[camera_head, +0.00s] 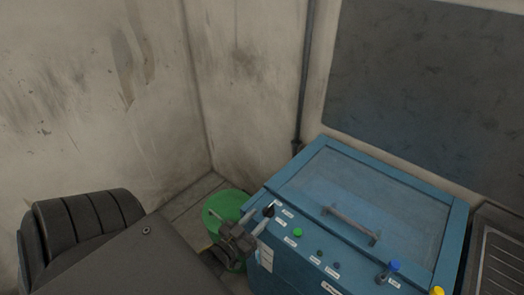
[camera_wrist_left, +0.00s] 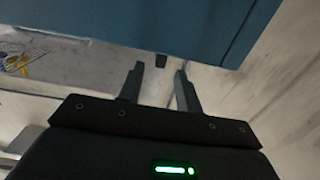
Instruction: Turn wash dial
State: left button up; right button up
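A small black dial (camera_head: 268,210) is on the left part of the blue machine's front panel, in the head view; its label is too small to read. I cannot tell for certain that it is the wash dial. My left gripper (camera_head: 258,221) is at this front left corner, its fingertips close to the dial. In the left wrist view the gripper (camera_wrist_left: 160,82) is open and empty. A small dark piece (camera_wrist_left: 162,60), probably the dial, shows at the blue edge just beyond the gap between the fingers. My right gripper is not in view.
The blue machine (camera_head: 452,250) has a windowed lid with a bar handle (camera_head: 350,225). A green button (camera_head: 297,232), a blue knob (camera_head: 393,266) and a yellow knob (camera_head: 437,291) sit along its panel. A green drum (camera_head: 228,203) stands behind my gripper, near the walls.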

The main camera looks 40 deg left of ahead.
pick_arm(q)
jog(key=s+b, duration=0.1)
jog(key=s, duration=0.6)
jog(key=shift+b, duration=0.4)
jog(key=shift+d, duration=0.15)
